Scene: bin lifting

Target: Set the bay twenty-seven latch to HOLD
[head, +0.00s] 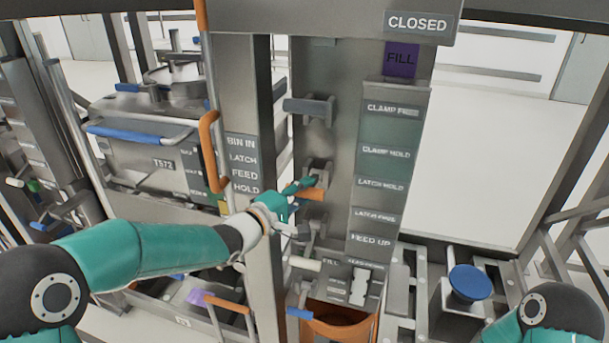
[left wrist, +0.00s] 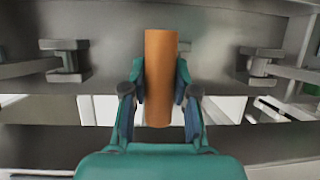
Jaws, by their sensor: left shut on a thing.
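My left gripper (head: 298,188) is shut on an orange latch handle (head: 312,194) on the grey column. In the left wrist view the fingers (left wrist: 160,90) close on both sides of the orange handle (left wrist: 161,60). A label plate reading LATCH HOLD (head: 381,184) is right of the handle, about level with it. A LATCH FREE plate (head: 376,217) is just below that. My right gripper is not in view; only part of my right arm shows at the lower right.
A grey handle (head: 309,106) sits above on the column. An upright orange grab handle (head: 211,150) stands left, by the BIN IN plate (head: 242,142). A blue round knob (head: 469,283) is at lower right. An orange-rimmed opening (head: 340,325) lies below.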

